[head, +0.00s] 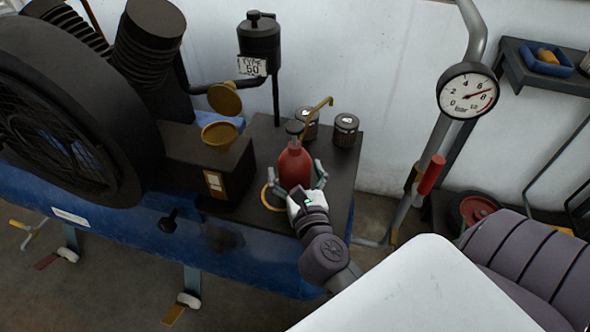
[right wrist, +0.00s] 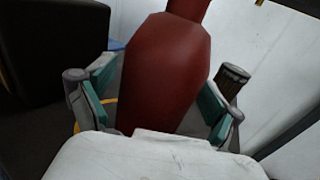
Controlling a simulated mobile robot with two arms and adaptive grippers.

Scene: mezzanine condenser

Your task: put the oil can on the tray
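The red oil can (head: 294,166) has a dark cap and a thin brass spout rising to the right. It stands upright on a dark shelf top (head: 262,134) beside the compressor. My right gripper (head: 295,180) is around its body, one finger on each side. In the right wrist view the can (right wrist: 165,75) fills the space between the spread fingers (right wrist: 165,100); narrow gaps seem to show beside it. A brass ring shows at its lower left. My left gripper is not in view. A small blue tray-like holder (head: 562,68) is on the right wall shelf; I cannot tell if it is the task's tray.
Two dark canisters (head: 345,130) stand right behind the oil can. A dark box with a brass funnel (head: 220,134) is to its left. A pressure gauge (head: 467,91) and pipe rise at the right. A white surface (head: 420,290) covers the lower right.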

